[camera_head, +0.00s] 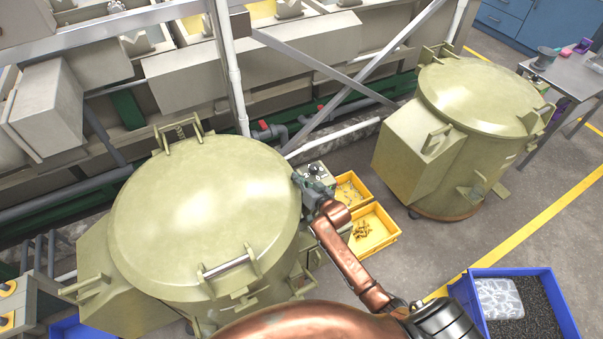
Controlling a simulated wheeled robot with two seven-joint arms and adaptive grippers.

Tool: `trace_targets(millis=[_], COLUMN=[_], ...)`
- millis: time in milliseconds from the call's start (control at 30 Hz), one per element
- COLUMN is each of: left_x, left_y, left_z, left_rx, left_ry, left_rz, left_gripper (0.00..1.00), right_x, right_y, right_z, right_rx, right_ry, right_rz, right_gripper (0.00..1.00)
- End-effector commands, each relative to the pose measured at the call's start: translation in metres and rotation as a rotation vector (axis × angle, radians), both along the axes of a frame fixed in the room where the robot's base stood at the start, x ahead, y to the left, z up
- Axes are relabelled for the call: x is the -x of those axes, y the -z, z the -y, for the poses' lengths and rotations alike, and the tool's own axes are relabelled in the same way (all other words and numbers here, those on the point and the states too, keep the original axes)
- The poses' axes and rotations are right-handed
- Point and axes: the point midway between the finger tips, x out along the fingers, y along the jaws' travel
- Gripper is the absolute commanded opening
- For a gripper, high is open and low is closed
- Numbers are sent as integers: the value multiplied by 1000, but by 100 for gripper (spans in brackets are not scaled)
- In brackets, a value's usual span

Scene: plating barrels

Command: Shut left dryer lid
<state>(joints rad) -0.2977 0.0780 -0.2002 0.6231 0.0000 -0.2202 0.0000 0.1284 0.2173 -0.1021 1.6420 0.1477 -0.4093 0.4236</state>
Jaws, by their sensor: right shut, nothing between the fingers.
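The left dryer is a pale olive-green drum (180,312) with a round domed lid (195,210). The lid lies down over the drum top and looks level, with no clear gap at the front rim. A bar handle (230,264) sits at its front edge and a hinge bracket (178,132) at its back. My right gripper (299,180) is at the lid's right edge, shut and empty; I cannot tell whether it touches the rim. My copper-coloured right arm covers part of the drum's right side. My left gripper is out of view.
A second dryer with its lid (485,92) down stands at the right. Yellow bins (392,242) lie on the floor beyond my right forearm. A blue crate (512,272) is at lower right. Pipes and a diagonal brace (315,68) run behind. Open floor lies right.

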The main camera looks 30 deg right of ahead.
Motion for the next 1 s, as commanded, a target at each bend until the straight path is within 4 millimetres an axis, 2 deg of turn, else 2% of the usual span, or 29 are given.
trace_targets(millis=[33,200,500,833,1000], left_x=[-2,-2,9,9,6], left_y=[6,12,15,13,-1], left_z=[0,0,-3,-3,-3], left_rx=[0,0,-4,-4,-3], left_ry=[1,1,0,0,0], left_rz=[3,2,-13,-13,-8], left_gripper=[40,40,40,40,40], right_x=[-1,-2,-1,0,0], right_y=[9,21,32,32,15], right_z=[-2,-6,-9,-10,-8], right_rx=[-1,-1,-1,-4,-3], right_ry=[-2,-9,-12,-14,-15], right_rz=[-1,-2,-17,-20,-13], right_gripper=[0,0,0,0,0])
